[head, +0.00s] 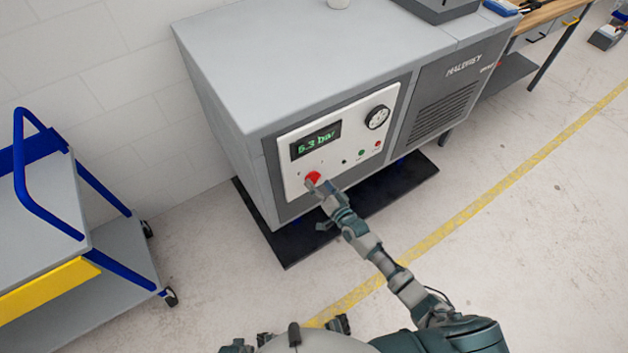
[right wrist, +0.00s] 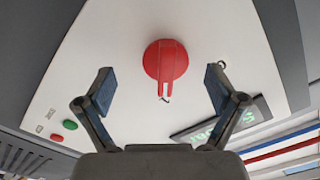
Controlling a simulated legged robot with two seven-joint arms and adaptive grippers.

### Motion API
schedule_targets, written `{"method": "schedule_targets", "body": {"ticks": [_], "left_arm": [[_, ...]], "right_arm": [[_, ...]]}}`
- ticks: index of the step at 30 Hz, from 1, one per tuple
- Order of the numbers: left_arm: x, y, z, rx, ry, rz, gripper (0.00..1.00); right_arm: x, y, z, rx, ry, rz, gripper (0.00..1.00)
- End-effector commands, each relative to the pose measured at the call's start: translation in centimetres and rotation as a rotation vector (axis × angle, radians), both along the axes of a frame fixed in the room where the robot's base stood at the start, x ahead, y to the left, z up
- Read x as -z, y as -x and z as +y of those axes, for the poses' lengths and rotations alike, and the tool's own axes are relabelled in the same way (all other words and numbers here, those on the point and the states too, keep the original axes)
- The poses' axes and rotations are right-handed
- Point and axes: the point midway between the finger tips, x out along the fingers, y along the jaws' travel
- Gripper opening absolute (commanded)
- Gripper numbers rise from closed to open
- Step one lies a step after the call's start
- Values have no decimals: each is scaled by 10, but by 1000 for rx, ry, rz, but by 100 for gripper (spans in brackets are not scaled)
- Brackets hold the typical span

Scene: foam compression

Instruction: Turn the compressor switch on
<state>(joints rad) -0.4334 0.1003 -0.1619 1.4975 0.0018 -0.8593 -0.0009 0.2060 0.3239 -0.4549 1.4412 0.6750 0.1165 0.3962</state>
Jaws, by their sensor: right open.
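The compressor (head: 225,85) is a large grey cabinet with a white control panel (head: 345,155) on its front. The panel carries a red rotary switch (head: 313,177), a green display reading about 6.3 bar (head: 316,140) and a round gauge (head: 377,117). In the right wrist view the red switch (right wrist: 165,60) has a raised handle bar and sits ahead, between the open fingers. My right gripper (right wrist: 160,88) is open and empty, with a finger on each side of the switch, apart from it.
Small green (head: 361,152) and red (head: 377,144) buttons sit on the panel right of the switch. A blue-framed cart (head: 90,255) stands at left. A black mat (head: 285,245) lies under the compressor. A workbench (head: 545,15) stands at upper right. The floor at right is mostly clear.

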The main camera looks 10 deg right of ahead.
Motion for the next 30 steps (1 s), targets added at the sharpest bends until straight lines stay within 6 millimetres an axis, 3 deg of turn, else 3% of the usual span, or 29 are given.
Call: {"method": "schedule_targets", "body": {"ticks": [10, 30], "left_arm": [[-3, -1, -1, 0, 0, -1, 40], [-32, -8, -1, 0, 0, -14, 40]], "right_arm": [[-2, 4, -2, 0, 0, -1, 94], [-2, 59, -22, 0, 0, -2, 94]]}}
